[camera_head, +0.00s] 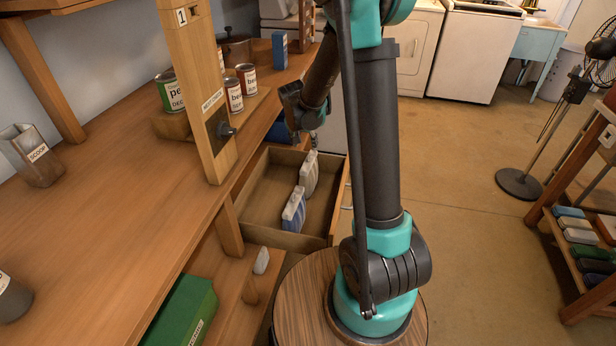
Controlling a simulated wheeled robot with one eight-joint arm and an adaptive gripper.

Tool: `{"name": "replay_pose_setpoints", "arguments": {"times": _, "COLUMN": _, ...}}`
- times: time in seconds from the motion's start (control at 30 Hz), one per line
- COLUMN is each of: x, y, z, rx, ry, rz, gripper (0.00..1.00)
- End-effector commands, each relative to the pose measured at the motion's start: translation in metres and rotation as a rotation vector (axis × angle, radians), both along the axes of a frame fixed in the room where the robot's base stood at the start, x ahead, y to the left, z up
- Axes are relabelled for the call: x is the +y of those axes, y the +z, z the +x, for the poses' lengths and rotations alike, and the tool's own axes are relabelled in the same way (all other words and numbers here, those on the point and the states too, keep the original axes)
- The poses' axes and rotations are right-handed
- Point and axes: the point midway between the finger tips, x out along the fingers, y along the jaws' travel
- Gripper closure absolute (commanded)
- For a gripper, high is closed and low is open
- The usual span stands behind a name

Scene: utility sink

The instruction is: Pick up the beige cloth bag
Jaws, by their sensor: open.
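A beige-white cloth bag (309,174) stands in an open wooden drawer (259,238), towards its right side. A blue-and-white packet (294,208) stands just in front of the bag in the same drawer. My gripper (298,136) hangs above the far end of the drawer, up and slightly left of the bag, and apart from it. It is open and looks empty; its fingers are small and dark in this view.
A wooden post (200,90) rises from the workbench (110,180) left of the drawer. Cans (234,95) and a blue box (279,50) stand on the bench. A green box (182,312) is below. The floor to the right is mostly clear.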

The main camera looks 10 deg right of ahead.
Motion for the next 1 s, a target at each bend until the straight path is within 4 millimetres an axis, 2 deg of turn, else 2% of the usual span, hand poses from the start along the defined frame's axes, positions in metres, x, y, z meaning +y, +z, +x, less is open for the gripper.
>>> {"name": "replay_pose_setpoints", "arguments": {"times": 0.4, "x": -0.011, "y": -0.059, "z": 0.022, "rx": 0.0, "ry": 0.0, "rz": 0.001, "gripper": 0.48}}
{"name": "replay_pose_setpoints", "arguments": {"times": 0.77, "x": -0.016, "y": -0.079, "z": 0.029, "rx": 0.0, "ry": 0.0, "rz": 0.001, "gripper": 0.48}}
{"name": "replay_pose_setpoints", "arguments": {"times": 1.0, "x": -0.026, "y": -0.107, "z": 0.04, "rx": 0.0, "ry": 0.0, "rz": 0.001, "gripper": 0.48}}
